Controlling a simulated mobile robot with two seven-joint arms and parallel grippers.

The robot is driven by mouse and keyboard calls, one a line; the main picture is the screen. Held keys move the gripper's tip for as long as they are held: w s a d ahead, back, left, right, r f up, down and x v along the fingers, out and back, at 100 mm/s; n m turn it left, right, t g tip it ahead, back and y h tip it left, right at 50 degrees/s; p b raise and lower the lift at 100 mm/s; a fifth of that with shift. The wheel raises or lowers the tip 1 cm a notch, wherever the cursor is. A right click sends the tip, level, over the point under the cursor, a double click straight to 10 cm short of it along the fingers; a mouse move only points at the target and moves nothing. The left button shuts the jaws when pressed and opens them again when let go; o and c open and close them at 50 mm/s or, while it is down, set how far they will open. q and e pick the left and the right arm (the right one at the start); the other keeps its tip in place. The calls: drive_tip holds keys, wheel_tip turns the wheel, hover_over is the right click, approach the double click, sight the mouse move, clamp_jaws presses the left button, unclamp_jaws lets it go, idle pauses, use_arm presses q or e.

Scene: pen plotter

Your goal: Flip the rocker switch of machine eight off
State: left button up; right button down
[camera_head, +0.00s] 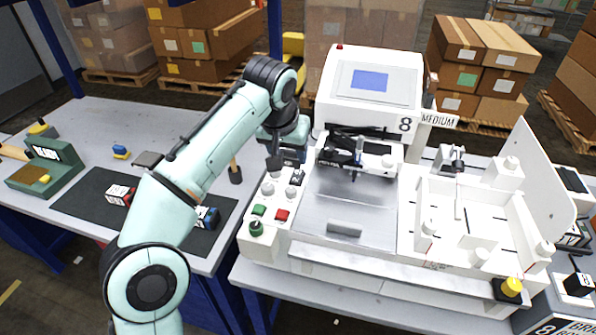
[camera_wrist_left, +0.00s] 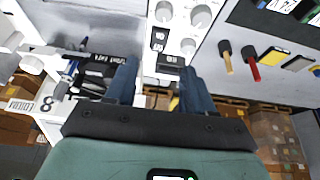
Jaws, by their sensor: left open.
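Machine eight (camera_head: 372,85) is a white plotter with a blue screen and a black "8" on its front. Its control panel (camera_head: 262,195) at the left carries grey knobs, a green and a red button, and a black switch (camera_head: 296,177). In the left wrist view, small black rocker-like switches (camera_wrist_left: 158,40) sit beside the grey knobs; one dark switch (camera_wrist_left: 171,61) lies near the fingertips. My left gripper (camera_head: 285,158) is over the back of the panel, open and empty. Its two blue fingers (camera_wrist_left: 158,70) are apart; contact with a switch cannot be told. My right gripper is not in view.
A "MEDIUM" sign (camera_head: 438,118) stands beside the machine. A white tray section (camera_head: 470,215) with posts and a yellow knob (camera_head: 511,287) lies right. A dark mat (camera_head: 90,200) with small boxes lies left. Stacked cartons (camera_head: 480,60) stand behind.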

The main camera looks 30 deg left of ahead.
sight(296, 178)
use_arm(q)
drive_tip(key=b+x, duration=0.3)
drive_tip(key=x, duration=0.8)
drive_tip(key=shift+w+a+f, duration=0.1)
drive_tip(key=shift+f, duration=0.05)
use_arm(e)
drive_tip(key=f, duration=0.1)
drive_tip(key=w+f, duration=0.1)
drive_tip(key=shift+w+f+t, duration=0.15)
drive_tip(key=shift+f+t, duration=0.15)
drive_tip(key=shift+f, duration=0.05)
use_arm(q)
clamp_jaws()
drive_tip(key=p, duration=0.3)
drive_tip(key=r+g+p, duration=0.1)
drive_tip(key=p, duration=0.3)
drive_tip(key=shift+w+g, duration=0.25)
drive_tip(key=shift+g, duration=0.05)
drive_tip(key=g+p, duration=0.1)
drive_tip(key=p, duration=0.2)
drive_tip(key=g+p, duration=0.1)
drive_tip(key=p, duration=0.3)
drive_tip(key=shift+w+a+f+h, duration=0.1)
drive_tip(key=shift+w+h, duration=0.25)
drive_tip(key=shift+h, duration=0.05)
drive_tip(key=shift+f, duration=0.15)
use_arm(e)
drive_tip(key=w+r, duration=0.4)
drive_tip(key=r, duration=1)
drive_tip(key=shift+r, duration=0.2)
